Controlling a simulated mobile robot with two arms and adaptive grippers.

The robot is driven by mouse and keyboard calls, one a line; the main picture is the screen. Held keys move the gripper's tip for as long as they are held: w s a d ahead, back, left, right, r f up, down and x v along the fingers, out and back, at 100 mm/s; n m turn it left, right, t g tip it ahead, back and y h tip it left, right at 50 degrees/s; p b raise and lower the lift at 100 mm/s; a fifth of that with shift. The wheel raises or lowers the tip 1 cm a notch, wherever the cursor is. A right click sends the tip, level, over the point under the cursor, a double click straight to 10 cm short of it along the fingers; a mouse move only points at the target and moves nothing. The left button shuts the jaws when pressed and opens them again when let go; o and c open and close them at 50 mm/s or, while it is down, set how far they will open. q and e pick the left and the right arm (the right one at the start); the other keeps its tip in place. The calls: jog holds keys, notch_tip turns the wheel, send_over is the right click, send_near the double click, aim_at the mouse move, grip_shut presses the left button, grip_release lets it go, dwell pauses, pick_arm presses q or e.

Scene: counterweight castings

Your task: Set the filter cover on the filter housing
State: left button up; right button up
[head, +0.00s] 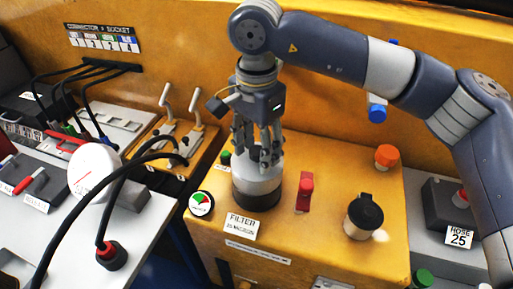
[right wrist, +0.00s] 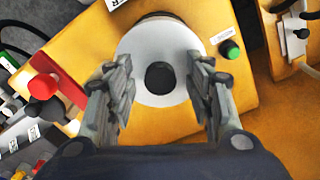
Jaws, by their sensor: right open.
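The filter cover (right wrist: 140,45) is a white disc with a black knob (right wrist: 159,76) in its middle. In the head view the cover (head: 272,171) appears as the pale top of the dark filter housing (head: 256,198), behind the FILTER label. It looks level and seated on the housing, though the fingers hide part of it and the seam is unclear. My right gripper (head: 265,158) points down over the cover. In the right wrist view its fingers (right wrist: 160,62) are open, one on each side of the knob and apart from it. My left gripper is not in view.
On the yellow console, a red switch (head: 305,190) and a black-capped cup (head: 364,215) stand right of the housing, with an orange knob (head: 386,156) behind. A round gauge (head: 201,204) is at left. Black hoses (head: 118,190) loop over the left bench by two levers (head: 195,108).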

aim_at(257, 151)
notch_tip(257, 151, up, 12)
jog(key=shift+f, duration=0.2)
jog(key=shift+r, duration=0.1)
